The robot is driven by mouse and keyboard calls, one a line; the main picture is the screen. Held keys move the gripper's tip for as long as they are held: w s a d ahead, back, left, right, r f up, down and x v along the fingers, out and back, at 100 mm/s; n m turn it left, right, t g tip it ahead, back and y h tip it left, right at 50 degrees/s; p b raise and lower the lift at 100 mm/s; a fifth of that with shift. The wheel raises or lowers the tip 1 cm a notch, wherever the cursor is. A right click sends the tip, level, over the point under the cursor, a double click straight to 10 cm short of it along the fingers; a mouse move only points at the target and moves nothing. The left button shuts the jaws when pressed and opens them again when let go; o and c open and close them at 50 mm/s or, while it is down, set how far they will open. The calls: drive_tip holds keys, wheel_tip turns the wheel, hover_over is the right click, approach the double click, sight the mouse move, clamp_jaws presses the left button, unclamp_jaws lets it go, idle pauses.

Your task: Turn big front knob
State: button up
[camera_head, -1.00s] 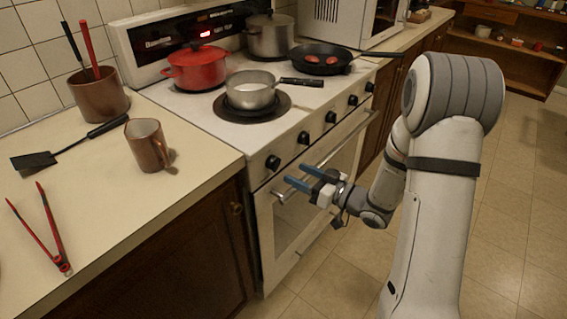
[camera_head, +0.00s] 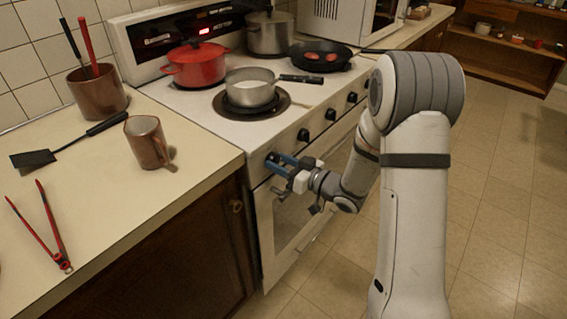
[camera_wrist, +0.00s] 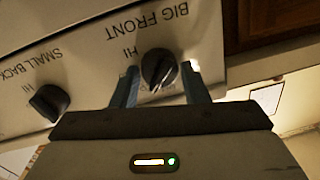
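The big front knob (camera_wrist: 158,66) is a black round knob under the printed label BIG FRONT, which appears upside down in the wrist view. My gripper (camera_wrist: 162,72) is open, with one blue finger on each side of this knob and a narrow gap visible beside it. In the head view my gripper (camera_head: 273,161) is at the left end of the stove's front panel, and its fingers mostly hide the knob there. The stove (camera_head: 212,118) is white. A grey pot (camera_head: 250,92) stands on its front-left burner.
The small back knob (camera_wrist: 48,102) lies left of the gripper in the wrist view. Other black knobs (camera_head: 303,135) run along the panel. An oven handle (camera_head: 322,160) lies below them. A brown mug (camera_head: 146,142) and red tongs (camera_head: 52,232) are on the counter.

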drive_tip(key=c, duration=0.6)
drive_tip(key=shift+o, duration=0.2)
drive_tip(key=shift+m, duration=0.6)
drive_tip(key=o, duration=1)
drive_tip(key=v, duration=0.7)
drive_tip(key=shift+s+d, duration=0.2)
drive_tip(key=shift+d, duration=0.15)
